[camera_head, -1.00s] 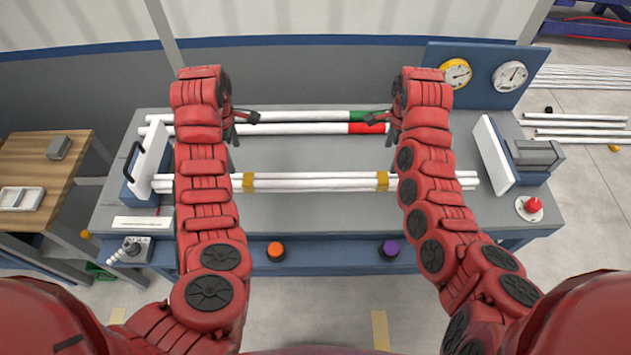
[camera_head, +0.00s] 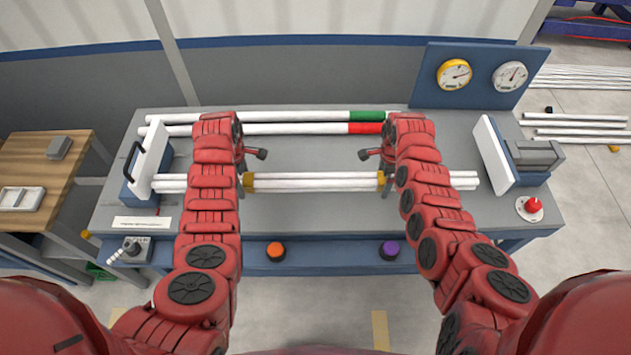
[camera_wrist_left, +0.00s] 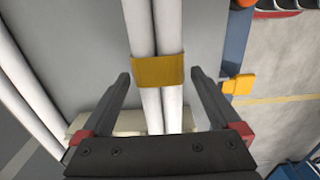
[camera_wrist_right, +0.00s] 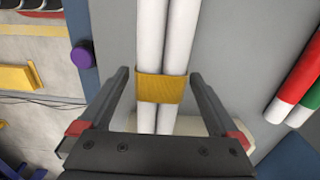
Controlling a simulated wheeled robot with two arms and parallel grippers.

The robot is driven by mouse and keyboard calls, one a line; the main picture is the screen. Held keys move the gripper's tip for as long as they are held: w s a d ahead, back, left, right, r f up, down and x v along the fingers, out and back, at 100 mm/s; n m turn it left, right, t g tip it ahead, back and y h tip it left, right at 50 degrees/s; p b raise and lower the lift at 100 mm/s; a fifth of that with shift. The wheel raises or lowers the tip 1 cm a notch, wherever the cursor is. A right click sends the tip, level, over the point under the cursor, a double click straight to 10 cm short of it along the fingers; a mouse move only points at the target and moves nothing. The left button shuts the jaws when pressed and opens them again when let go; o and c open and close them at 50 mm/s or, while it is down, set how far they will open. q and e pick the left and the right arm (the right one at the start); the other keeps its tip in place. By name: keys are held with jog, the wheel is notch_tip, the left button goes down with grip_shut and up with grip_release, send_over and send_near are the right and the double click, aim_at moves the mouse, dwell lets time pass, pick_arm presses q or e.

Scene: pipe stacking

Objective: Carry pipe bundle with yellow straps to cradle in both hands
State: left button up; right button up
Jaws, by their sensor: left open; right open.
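The pipe bundle (camera_head: 315,182) is a set of white pipes lying left to right across the bench. It has a left yellow strap (camera_head: 249,182) and a right yellow strap (camera_head: 381,181). My left gripper (camera_wrist_left: 160,74) is open above the bundle, its fingers to either side of the pipes by the left strap. My right gripper (camera_wrist_right: 158,74) is open in the same way by the right strap. Neither gripper touches the bundle visibly, and their height above it is hard to tell. I cannot clearly make out which fixture is the cradle.
White pipes with green (camera_head: 367,117) and red (camera_head: 366,129) ends lie behind the bundle. A white upright plate with a black handle (camera_head: 150,160) stands at left, another white plate (camera_head: 495,155) at right. Orange (camera_head: 276,251) and purple (camera_head: 389,250) buttons sit on the front edge.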

pick_arm(q)
jog(key=shift+f, duration=0.1)
grip_shut()
pick_arm(e)
grip_shut()
dwell(0.3)
